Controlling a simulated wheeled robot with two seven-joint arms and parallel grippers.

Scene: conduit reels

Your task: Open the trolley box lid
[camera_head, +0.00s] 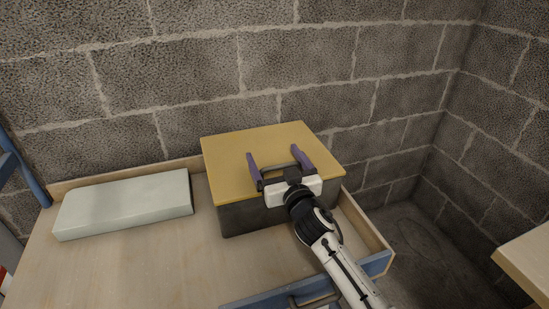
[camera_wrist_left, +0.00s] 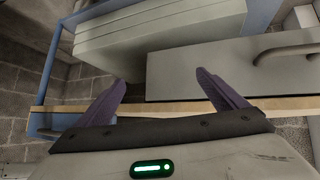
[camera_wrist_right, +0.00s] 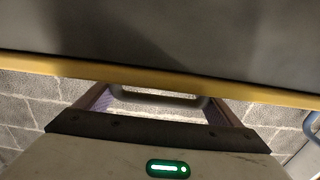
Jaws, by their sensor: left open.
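The trolley box (camera_head: 250,217) is dark grey and stands on the wooden trolley top. Its yellow lid (camera_head: 248,152) lies flat over it and looks shut. My right gripper (camera_head: 279,160) is at the lid's front right, its purple fingers wide apart above the lid. A dark grey handle (camera_head: 280,171) spans between them; it also shows in the right wrist view (camera_wrist_right: 160,105), beyond the lid's yellow edge. Whether the fingers touch its ends is unclear. My left gripper (camera_wrist_left: 165,90) is open and empty, outside the head view.
A pale flat block (camera_head: 125,203) lies left of the box on the trolley top (camera_head: 130,265), which has low raised edges. A block wall (camera_head: 200,65) stands close behind. A wooden corner (camera_head: 530,262) juts in at right. The left wrist view shows a grey handled panel (camera_wrist_left: 215,75).

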